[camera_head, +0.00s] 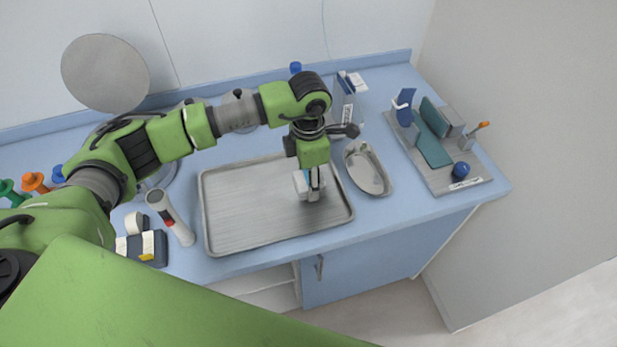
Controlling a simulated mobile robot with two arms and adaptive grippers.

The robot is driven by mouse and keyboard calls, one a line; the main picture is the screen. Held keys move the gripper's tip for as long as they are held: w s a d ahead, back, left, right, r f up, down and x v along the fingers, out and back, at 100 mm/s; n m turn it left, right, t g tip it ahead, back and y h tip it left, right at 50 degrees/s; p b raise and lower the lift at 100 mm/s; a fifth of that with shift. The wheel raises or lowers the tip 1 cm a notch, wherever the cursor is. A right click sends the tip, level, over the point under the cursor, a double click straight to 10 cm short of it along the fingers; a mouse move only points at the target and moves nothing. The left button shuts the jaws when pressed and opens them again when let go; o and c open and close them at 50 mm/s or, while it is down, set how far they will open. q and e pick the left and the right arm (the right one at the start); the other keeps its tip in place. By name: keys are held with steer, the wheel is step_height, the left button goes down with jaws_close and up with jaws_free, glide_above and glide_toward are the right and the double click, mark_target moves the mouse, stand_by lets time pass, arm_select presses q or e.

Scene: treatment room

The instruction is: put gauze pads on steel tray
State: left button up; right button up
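The steel tray (245,213) lies flat on the blue counter in the middle of the view. A small white pack with a bit of blue, which looks like the gauze pads (300,184), is at the right part of the tray. My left gripper (314,190) reaches down over the tray with its fingers around the pack and appears shut on it. The far finger is mostly hidden. I cannot tell whether the pack touches the tray floor. My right gripper is not in view.
A kidney dish (368,172) stands close to the tray's right. A grey board (445,180) with teal and blue items is farther right. A white cylinder (170,217) and a dark box (148,247) are left of the tray. A blue-and-white box (344,95) stands behind.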

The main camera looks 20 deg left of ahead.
arm_select(q)
steer(key=o, duration=0.9)
steer(key=shift+f, duration=0.1)
steer(key=shift+r+b, duration=1.75)
steer(key=shift+r, duration=4.45)
